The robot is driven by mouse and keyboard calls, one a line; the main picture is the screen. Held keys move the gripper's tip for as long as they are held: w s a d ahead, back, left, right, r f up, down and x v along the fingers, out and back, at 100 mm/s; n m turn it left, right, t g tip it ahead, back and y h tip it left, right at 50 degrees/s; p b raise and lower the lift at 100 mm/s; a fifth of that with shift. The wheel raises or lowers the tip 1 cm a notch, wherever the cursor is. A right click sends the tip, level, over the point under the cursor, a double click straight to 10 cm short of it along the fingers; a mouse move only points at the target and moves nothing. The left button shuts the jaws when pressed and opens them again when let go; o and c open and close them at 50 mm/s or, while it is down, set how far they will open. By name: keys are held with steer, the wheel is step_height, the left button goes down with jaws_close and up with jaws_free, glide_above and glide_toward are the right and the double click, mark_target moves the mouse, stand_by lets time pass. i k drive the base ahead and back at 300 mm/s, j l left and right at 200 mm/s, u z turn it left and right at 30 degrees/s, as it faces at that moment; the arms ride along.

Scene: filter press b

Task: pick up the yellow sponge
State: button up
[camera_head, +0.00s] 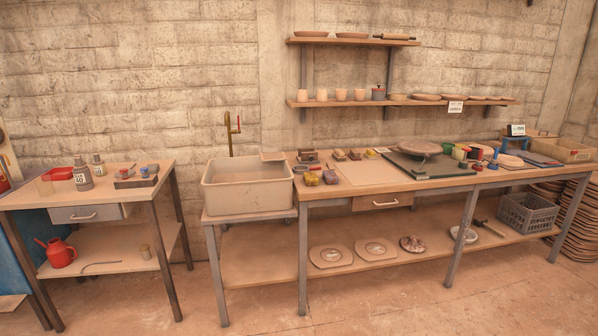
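A small rounded yellow thing (312,179), which looks like the yellow sponge, lies near the front left corner of the long workbench (430,187), just right of the sink. A purplish lump of similar size (330,177) sits close to its right. The yellow thing is small in the view, so its texture cannot be told. My gripper and arm are not in view.
A deep beige sink (247,187) with a brass tap stands left of the workbench. Small brownish blocks (347,155) lie behind the yellow thing, and a pale board (368,171) lies to its right. A smaller table (125,190) stands at left. Open floor lies in front.

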mark_target(310, 178)
steer(key=i, duration=0.5)
steer(key=i+u, duration=0.15)
steer(key=i, duration=0.35)
steer(key=i+l, duration=0.15)
steer(key=i, duration=0.35)
steer(key=i+l+u, duration=0.15)
steer(key=i, duration=0.35)
steer(key=i+l, duration=0.1)
steer(key=i, duration=0.4)
steer(key=i+l+u, duration=0.15)
steer(key=i, duration=0.35)
